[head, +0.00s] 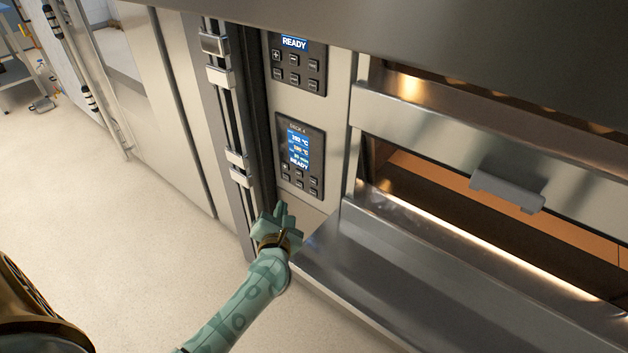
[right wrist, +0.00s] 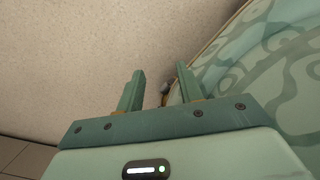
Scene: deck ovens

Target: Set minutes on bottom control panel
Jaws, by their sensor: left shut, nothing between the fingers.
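The bottom control panel (head: 299,157) is a dark plate on the oven's steel front, with a lit blue screen (head: 298,149) reading READY at its foot and rows of small dark buttons (head: 300,182) below. My left gripper (head: 281,208) is shut and empty, just below the panel's lower left corner in the head view. I cannot tell whether its fingertips touch the oven front. My right gripper (right wrist: 151,88) shows in the right wrist view, its two fingers apart with nothing between them, over the pale floor.
An upper control panel (head: 297,62), also reading READY, sits above. To the right are a lit oven opening, a grey door handle (head: 507,190) and a steel ledge (head: 390,265) jutting out below. A vertical rail with metal brackets (head: 237,168) stands left of the panels.

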